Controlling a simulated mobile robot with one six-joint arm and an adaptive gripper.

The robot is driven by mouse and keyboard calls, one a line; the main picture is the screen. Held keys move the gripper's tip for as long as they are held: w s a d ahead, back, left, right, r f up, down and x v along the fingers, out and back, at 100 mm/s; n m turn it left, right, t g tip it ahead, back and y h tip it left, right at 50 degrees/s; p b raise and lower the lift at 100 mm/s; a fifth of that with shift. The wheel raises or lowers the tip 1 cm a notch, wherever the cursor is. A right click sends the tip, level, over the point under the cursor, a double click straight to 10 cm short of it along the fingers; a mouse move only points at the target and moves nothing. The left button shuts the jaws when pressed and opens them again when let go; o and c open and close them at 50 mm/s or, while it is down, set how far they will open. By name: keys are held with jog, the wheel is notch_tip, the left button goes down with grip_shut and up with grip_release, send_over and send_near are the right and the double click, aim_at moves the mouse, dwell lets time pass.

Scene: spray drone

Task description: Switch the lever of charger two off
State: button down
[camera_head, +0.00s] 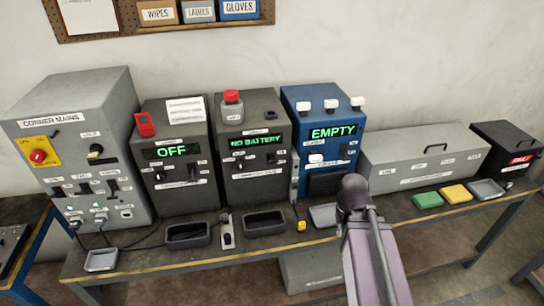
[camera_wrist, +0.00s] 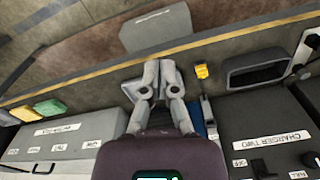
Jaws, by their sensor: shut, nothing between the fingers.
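Charger two (camera_head: 255,190) is the dark grey box whose green display reads NO BATTERY. A small dark lever (camera_head: 267,160) sits on the right of its sloped front. In the wrist view, charger two (camera_wrist: 240,125) is at the lower right with its name label. A black lever (camera_wrist: 262,168) shows near the bottom edge, beside a white OFF label; its exact setting is too small to tell. My gripper (camera_wrist: 160,82) is shut and empty, left of charger two in the wrist view and apart from the lever. In the head view my wrist hides the fingers.
The blue machine (camera_head: 322,125) reading EMPTY stands right of charger two, with a grey upright part (camera_head: 294,178) between. Charger one (camera_head: 172,145), reading OFF, stands left. Black trays (camera_head: 265,222) and a yellow piece (camera_head: 301,226) lie along the bench front. A long grey box (camera_head: 425,160) stands right.

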jog(key=shift+w, duration=0.1)
notch_tip(320, 180, up, 21)
jog(key=n+t+p, duration=0.2)
jog(key=n+p, duration=0.1)
jog(key=p, duration=1.8)
send_over(272, 161)
jog(key=s+d, duration=0.1)
jog(key=s, duration=0.1)
jog(key=shift+f, duration=0.1)
jog(key=shift+f+b, duration=0.15)
jog(key=shift+b, duration=0.2)
jog(key=f+b, duration=0.4)
jog(key=w+f+b, duration=0.1)
jog(key=f+b, duration=0.4)
jog(key=w+f+b, duration=0.1)
jog(key=f+b, duration=0.3)
jog(key=shift+a+f, duration=0.25)
jog(key=shift+f, duration=0.05)
jog(key=shift+s+a+f+y+b, duration=0.1)
jog(key=shift+s+a+y+b, duration=0.1)
jog(key=shift+y+b, duration=0.15)
